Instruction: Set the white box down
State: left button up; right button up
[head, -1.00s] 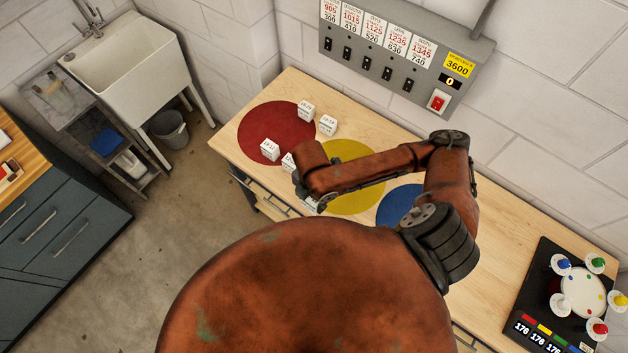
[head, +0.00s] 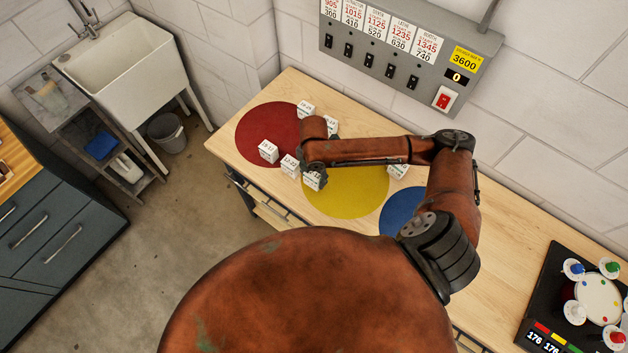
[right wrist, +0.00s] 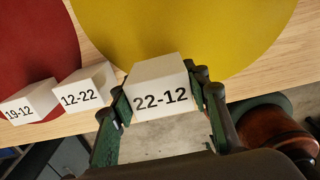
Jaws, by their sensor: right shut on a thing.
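My right gripper (head: 308,166) is shut on a white box (head: 313,182) near the left front side of the yellow circle (head: 345,196). In the right wrist view the held box (right wrist: 160,92) reads 22-12, between the green-sided fingers, with the yellow circle behind it. The frames do not show clearly whether its underside touches the bench. In the head view my own wrist partly covers the gripper. My left gripper is out of view.
Close left of the held box stands a box (right wrist: 84,86) reading 12-22, then one (right wrist: 30,101) reading 19-12. More white boxes stand by the red circle's (head: 262,133) back edge and behind my forearm (head: 398,171). The bench's front edge is near.

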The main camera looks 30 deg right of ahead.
jog(key=shift+w+d+f, duration=0.2)
jog(key=shift+w+f, duration=0.05)
jog(key=shift+f, duration=1.65)
jog(key=o, duration=1.2)
jog(key=shift+f, duration=0.15)
notch_tip(320, 180, up, 12)
jog(key=shift+r, duration=0.2)
